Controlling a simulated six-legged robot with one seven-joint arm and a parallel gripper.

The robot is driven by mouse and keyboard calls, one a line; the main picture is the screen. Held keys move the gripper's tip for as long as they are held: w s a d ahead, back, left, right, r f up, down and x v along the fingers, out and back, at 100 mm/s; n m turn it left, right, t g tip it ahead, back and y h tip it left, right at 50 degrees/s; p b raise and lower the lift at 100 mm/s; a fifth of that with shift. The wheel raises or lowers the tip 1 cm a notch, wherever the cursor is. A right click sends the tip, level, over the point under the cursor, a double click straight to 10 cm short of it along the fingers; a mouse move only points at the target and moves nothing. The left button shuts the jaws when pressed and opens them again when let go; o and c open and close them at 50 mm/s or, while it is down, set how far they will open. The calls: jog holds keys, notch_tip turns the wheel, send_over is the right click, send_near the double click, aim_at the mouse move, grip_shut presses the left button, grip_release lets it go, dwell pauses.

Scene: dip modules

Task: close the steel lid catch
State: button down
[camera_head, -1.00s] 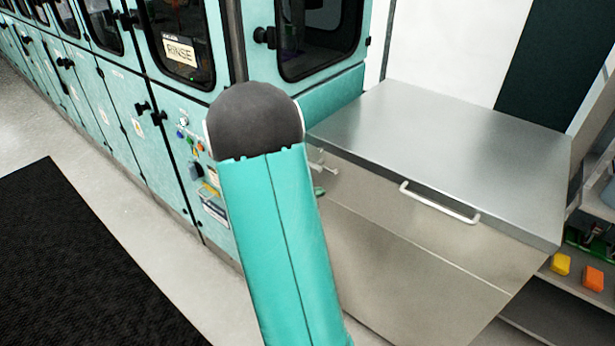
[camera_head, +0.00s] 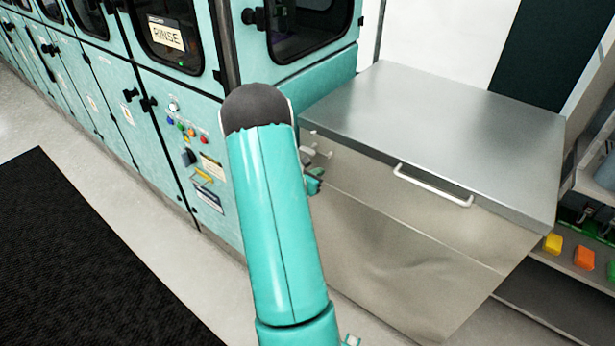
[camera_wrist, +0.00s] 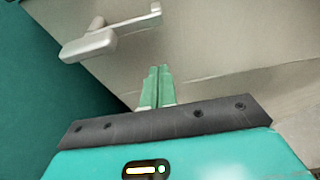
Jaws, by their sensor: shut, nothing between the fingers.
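The steel lid catch (camera_wrist: 92,43) shows in the wrist view as a pale metal lever with a thin arm reaching right to a small hook. It is on the front face of the steel cabinet, near its left edge. My gripper (camera_wrist: 158,70) is shut and empty, its green fingertips just below and right of the catch, with a visible gap. In the head view the catch (camera_head: 318,143) is small and partly hidden by my arm. My gripper (camera_head: 314,182) shows just under it. The steel lid (camera_head: 440,120) lies flat on the cabinet and looks closed.
A white bar handle (camera_head: 432,186) sticks out at the lid's front edge. The teal machine (camera_head: 190,120) stands close on the left, with knobs and buttons. Shelves with coloured blocks (camera_head: 583,258) stand at the right. The floor in front has a black mat (camera_head: 80,260).

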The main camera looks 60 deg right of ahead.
aim_at(315, 152)
jog(key=shift+x, duration=0.8)
notch_tip(315, 152, up, 4)
jog(key=shift+w+f, duration=0.1)
